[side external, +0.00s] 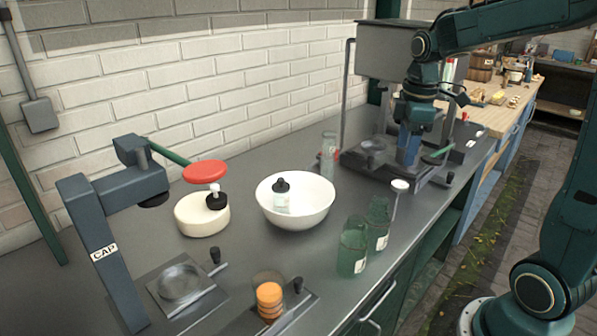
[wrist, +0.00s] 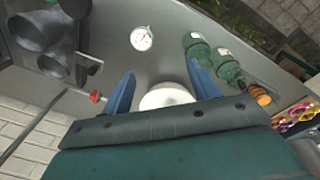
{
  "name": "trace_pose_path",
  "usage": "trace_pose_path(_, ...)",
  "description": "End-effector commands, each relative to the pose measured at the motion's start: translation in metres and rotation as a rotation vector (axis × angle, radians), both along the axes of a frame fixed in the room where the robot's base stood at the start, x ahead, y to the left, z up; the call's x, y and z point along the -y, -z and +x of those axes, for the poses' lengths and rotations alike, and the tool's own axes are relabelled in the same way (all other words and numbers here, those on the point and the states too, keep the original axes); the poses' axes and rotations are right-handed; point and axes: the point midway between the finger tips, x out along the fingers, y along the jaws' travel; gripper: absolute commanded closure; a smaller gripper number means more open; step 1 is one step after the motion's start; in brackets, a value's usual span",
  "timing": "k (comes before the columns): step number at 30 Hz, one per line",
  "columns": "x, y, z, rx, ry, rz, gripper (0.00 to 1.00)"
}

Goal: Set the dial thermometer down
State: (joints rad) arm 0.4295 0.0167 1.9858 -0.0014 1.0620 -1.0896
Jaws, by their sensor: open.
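The dial thermometer (side external: 399,185) has a round white face and a thin stem, and rests on the grey counter near its front edge. In the wrist view its face (wrist: 141,38) lies beyond my fingertips, apart from them. Whether it lies flat or tilted is hard to tell. My gripper (side external: 407,160) is above the counter, behind the thermometer in the side view. In the wrist view the two blue fingers of my gripper (wrist: 161,70) are spread apart with nothing held between them.
Green glass jars (side external: 353,246) stand left of the thermometer. A white bowl (side external: 312,211) holds a black-capped bottle (side external: 282,197). A clear cylinder (side external: 328,155) stands behind. A capping stand (side external: 100,235) and an orange stack (side external: 269,299) are at the left. Metal equipment (side external: 385,45) is beside my gripper.

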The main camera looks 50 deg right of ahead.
Motion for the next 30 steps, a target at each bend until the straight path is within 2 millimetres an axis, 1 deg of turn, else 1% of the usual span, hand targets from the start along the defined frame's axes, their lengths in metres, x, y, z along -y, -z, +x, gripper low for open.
trace_pose_path(1, -0.011, -0.006, -0.005, 0.023, 0.024, -0.005, 0.40)
trace_pose_path(6, -0.046, -0.021, -0.026, 0.102, 0.138, -0.008, 0.40)
trace_pose_path(12, -0.081, -0.032, -0.055, 0.197, 0.273, 0.015, 0.40)
trace_pose_path(15, -0.097, -0.034, -0.070, 0.243, 0.340, 0.037, 0.40)
trace_pose_path(21, -0.122, -0.033, -0.101, 0.331, 0.470, 0.102, 0.40)
trace_pose_path(24, -0.132, -0.030, -0.115, 0.367, 0.529, 0.140, 0.40)
trace_pose_path(30, -0.142, -0.024, -0.133, 0.408, 0.609, 0.199, 0.40)
